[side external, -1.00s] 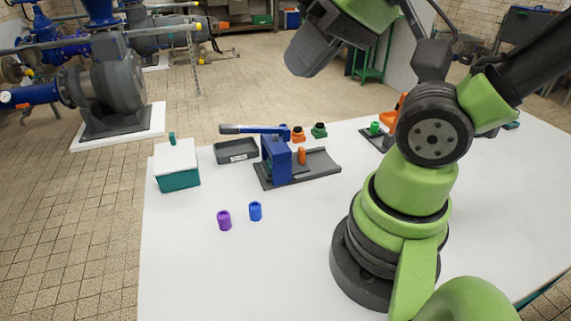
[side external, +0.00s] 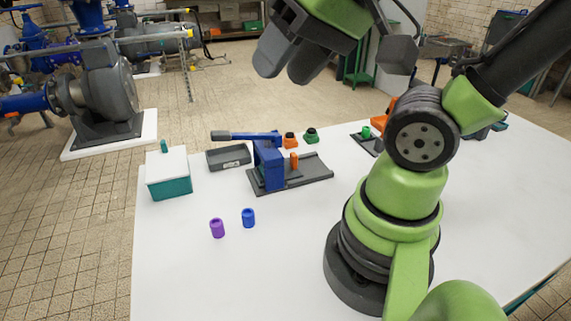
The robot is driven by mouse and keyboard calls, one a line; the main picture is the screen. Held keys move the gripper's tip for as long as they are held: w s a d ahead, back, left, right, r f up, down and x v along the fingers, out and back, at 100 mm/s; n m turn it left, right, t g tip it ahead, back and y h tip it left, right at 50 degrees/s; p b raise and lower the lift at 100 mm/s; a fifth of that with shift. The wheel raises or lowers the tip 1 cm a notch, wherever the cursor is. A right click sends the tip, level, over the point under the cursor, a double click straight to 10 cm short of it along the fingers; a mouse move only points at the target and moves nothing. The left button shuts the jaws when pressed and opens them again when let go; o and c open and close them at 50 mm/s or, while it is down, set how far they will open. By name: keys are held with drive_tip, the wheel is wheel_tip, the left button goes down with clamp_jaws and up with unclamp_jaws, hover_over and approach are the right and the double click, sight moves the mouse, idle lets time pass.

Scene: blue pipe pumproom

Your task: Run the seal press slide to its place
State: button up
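The seal press has a blue upright frame (side external: 268,164) with a dark-handled lever on top (side external: 232,136) and a dark grey base (side external: 318,171). An orange upright knob (side external: 294,161) stands on the base just right of the blue frame; it appears to belong to the slide, whose outline against the base is hard to make out. My gripper (side external: 286,66) is a dark shape at the top of the picture, well above the press and apart from it. Nothing is visibly held, and I cannot tell how far its fingers are apart.
A teal box with white lid (side external: 168,176) and a grey tray (side external: 228,158) are left of the press. Purple (side external: 217,228) and blue (side external: 248,218) cylinders stand in front. Orange (side external: 290,141) and green (side external: 311,136) parts stand behind.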

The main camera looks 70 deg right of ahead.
drive_tip(key=w+d+f+m+g, duration=0.2)
drive_tip(key=w+d+f+m, duration=0.1)
drive_tip(key=w+d+m, duration=0.35)
drive_tip(key=m+g, duration=0.2)
drive_tip(key=m, duration=0.8)
hover_over(294, 168)
drive_tip(key=a, duration=0.2)
wheel_tip(294, 168, down, 9)
drive_tip(key=s+d+f+m+y, duration=0.1)
drive_tip(key=s+d+f+m, duration=0.1)
drive_tip(key=d+f+m, duration=0.5)
drive_tip(key=shift+n, duration=0.85)
drive_tip(key=x, duration=0.3)
drive_tip(key=a+x, duration=0.1)
drive_tip(key=x, duration=0.6)
drive_tip(key=shift+a+f, duration=0.1)
drive_tip(key=shift+a, duration=0.2)
